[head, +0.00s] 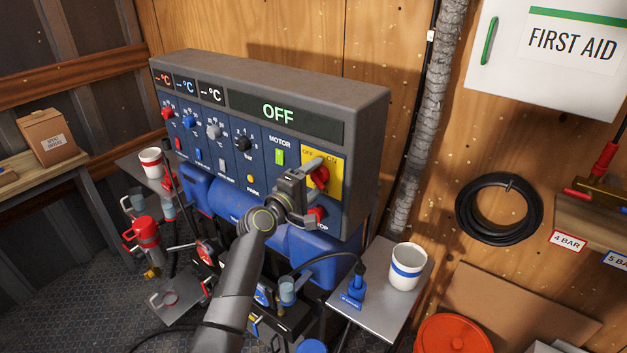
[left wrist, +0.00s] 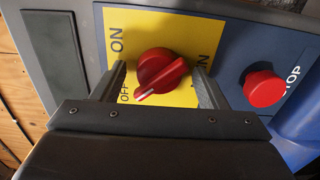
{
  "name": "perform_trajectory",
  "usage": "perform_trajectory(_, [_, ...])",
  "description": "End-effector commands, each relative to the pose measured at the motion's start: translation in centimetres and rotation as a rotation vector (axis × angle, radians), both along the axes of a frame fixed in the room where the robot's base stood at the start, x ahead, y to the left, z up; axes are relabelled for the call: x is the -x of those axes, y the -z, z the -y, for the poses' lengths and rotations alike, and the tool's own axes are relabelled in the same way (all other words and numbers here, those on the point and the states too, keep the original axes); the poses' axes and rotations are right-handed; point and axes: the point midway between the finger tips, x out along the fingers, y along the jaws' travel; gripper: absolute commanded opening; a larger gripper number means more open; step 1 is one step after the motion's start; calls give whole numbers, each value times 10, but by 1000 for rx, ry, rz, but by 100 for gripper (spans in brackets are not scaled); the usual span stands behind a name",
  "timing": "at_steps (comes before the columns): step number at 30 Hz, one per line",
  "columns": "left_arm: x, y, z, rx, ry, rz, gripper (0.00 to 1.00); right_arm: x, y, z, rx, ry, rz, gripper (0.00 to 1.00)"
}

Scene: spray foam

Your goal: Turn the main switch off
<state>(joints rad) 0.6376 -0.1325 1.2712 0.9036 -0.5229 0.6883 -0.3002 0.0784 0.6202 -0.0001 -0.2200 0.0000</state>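The main switch is a red rotary knob (head: 320,176) on a yellow plate (head: 334,188) at the right end of the control panel. In the left wrist view the knob (left wrist: 162,74) is large, and its white pointer mark is turned toward the OFF label. My left gripper (head: 310,184) is at the plate, partly hiding it in the head view. In the left wrist view its two fingers (left wrist: 160,88) stand on either side of the knob with gaps between, so it is open. My right gripper is not in view.
The panel's display (head: 278,111) reads OFF. A red STOP button (left wrist: 264,88) is beside the yellow plate, close to one finger. A green-lit motor indicator (head: 280,157) is left of the plate. A white cup (head: 406,266) stands on the side table (head: 420,246) at right.

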Motion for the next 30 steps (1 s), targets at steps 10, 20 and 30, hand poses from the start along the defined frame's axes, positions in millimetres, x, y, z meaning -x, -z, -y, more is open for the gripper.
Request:
perform_trajectory(10, [4, 1, -3, -1, 0, 1, 67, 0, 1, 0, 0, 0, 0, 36])
perform_trajectory(20, [38, 2, -28, -1, -2, 2, 67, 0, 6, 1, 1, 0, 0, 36])
perform_trajectory(30, [82, 3, -61, -3, -2, 2, 67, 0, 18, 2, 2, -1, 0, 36])
